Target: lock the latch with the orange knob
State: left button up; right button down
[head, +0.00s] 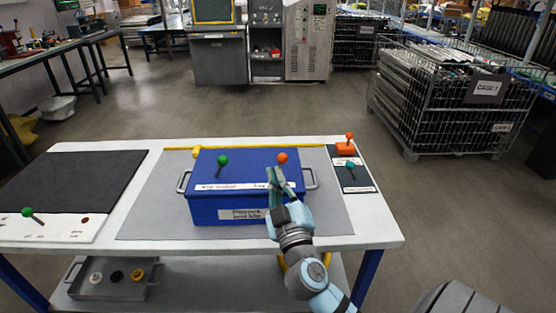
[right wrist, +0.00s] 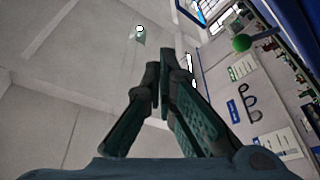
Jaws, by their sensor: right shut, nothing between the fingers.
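A blue box (head: 245,204) with side handles stands on the grey mat of the table. A latch with an orange knob (head: 282,158) stands up at the right part of its lid, and one with a green knob (head: 222,160) at the left part. My right gripper (head: 274,172) is shut and empty, just in front of and below the orange knob, with a small apparent gap. In the right wrist view its fingers (right wrist: 168,62) point up close together, and a green knob (right wrist: 241,43) shows at upper right. The orange knob is not visible there.
A dark panel on the right carries an orange block with another orange knob (head: 349,135) and a teal knob (head: 350,164). A white panel at left has a green knob (head: 27,212). A yellow bar (head: 250,147) lies behind the box. The black mat (head: 70,180) is bare.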

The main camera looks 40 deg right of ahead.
aim_at(278, 160)
jog(key=w+d, duration=0.1)
jog(key=w, duration=0.1)
jog(key=w+d, duration=0.4)
jog(key=shift+w+f+b, duration=0.35)
jog(key=shift+b, duration=0.05)
jog(key=shift+d+f, duration=0.2)
jog(key=shift+d, duration=0.2)
